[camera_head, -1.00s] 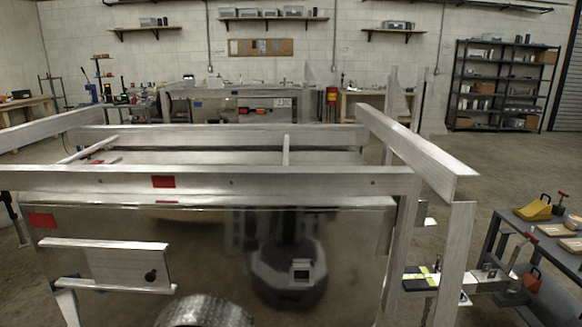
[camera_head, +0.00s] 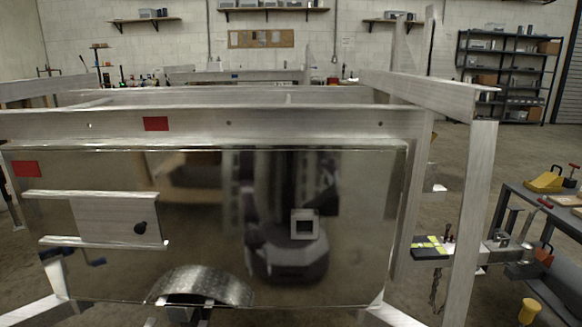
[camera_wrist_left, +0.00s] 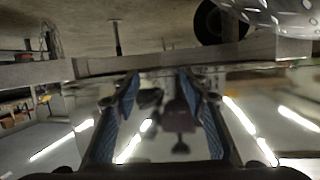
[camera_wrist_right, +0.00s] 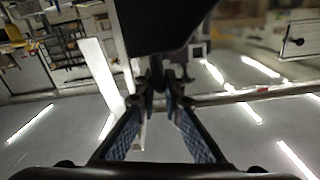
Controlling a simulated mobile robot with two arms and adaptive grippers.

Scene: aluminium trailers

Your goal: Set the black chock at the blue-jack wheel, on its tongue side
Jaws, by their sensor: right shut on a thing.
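The trailer's shiny side panel (camera_head: 200,235) fills the lower middle of the head view. A tread-plate fender (camera_head: 205,287) is at its bottom; the wheel beneath is mostly hidden. In the left wrist view, a dark tyre (camera_wrist_left: 212,22) sits beside the fender (camera_wrist_left: 272,12). My left gripper (camera_wrist_left: 158,78) is open and empty, facing the panel. My right gripper (camera_wrist_right: 158,98) is shut on a black block (camera_wrist_right: 165,22), apparently the black chock, held in the air. Neither gripper shows clearly in the head view.
The trailer's upright post (camera_head: 470,225) and rails stand close on the right. A bench (camera_head: 510,215) at the right holds a yellow chock (camera_head: 545,181). A yellow object (camera_head: 529,310) is low at the right.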

